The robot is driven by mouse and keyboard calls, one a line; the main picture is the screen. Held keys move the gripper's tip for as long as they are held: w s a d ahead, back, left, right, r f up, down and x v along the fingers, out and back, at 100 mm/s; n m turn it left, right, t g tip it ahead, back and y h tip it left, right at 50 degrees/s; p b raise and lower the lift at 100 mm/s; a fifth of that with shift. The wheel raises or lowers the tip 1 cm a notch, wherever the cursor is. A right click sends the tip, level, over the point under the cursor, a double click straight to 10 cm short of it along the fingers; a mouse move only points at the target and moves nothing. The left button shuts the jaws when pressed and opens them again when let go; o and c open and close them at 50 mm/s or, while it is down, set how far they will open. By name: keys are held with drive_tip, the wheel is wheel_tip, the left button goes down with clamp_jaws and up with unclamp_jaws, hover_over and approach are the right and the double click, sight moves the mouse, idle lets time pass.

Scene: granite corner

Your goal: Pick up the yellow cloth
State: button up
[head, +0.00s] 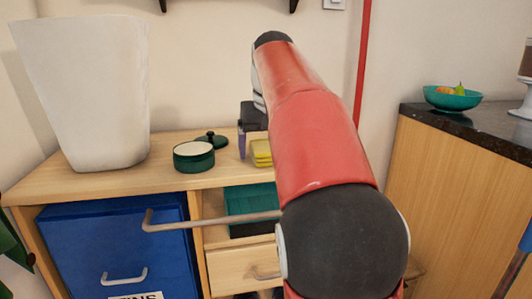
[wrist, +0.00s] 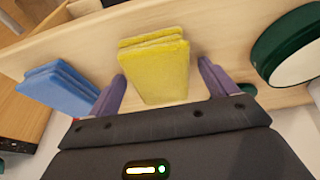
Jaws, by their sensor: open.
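The yellow cloth (head: 261,152) is a folded, stacked pad on the wooden cabinet top in the head view, partly hidden by my red arm. In the wrist view the yellow cloth (wrist: 155,72) lies in the middle, between and slightly beyond the two purple fingers. My gripper (wrist: 162,72) is open, with one finger on each side of the cloth. A gap shows on the right; the left finger is very close, and I cannot tell whether it touches. In the head view one purple finger of my gripper (head: 241,140) shows just left of the cloth; the rest is mostly hidden.
A blue folded cloth (wrist: 58,88) lies left of the yellow one in the wrist view. A green pot (head: 193,157) and its lid (head: 212,139) stand left of it in the head view. A large white planter (head: 85,95) is farther left. A fruit bowl (head: 453,99) sits on the right-hand counter.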

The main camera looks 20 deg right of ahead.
sight(267, 146)
drive_tip(key=shift+f, duration=0.15)
drive_tip(key=c, duration=1.1)
drive_tip(key=shift+o, duration=0.2)
wheel_tip(267, 146, up, 10)
drive_tip(key=p, duration=0.4)
drive_tip(key=o, duration=0.4)
drive_tip(key=shift+c, duration=0.2)
drive_tip(key=c, duration=0.3)
